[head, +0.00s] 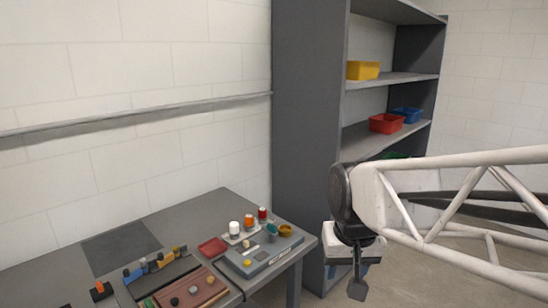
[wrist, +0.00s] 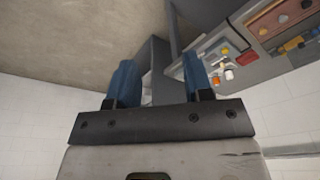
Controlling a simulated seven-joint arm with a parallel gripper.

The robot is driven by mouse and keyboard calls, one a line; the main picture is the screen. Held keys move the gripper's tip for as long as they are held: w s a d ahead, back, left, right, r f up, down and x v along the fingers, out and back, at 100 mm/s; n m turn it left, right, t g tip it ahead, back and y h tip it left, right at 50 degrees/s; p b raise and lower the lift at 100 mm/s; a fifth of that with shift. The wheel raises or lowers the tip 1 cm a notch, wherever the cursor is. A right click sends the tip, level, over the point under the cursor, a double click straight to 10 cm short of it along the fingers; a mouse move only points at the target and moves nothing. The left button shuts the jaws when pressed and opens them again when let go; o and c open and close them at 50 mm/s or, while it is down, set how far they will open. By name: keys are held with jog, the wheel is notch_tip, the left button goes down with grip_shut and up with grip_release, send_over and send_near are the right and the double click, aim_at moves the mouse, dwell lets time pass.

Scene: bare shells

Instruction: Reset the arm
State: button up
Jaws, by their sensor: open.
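My gripper (wrist: 159,62) shows in the wrist view with its two blue fingers well apart and nothing between them. In the head view my white lattice arm reaches in from the right, and the gripper (head: 350,266) hangs below its dark joint. It is in front of the grey shelf unit (head: 306,110) and to the right of the table (head: 185,218), clear of the tabletop. A dark part hanging there partly hides the fingers in the head view.
The table holds a grey board (head: 262,256) with small coloured parts, a red tray (head: 212,247), a brown board (head: 186,290) and several small blocks. The shelves hold a yellow bin (head: 363,70), a red bin (head: 386,123) and a blue bin (head: 407,115). Open floor lies right of the table.

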jog(key=s+d+f, duration=0.3)
jog(key=s+d, duration=0.2)
jog(key=s, duration=0.5)
jog(key=shift+d, duration=0.25)
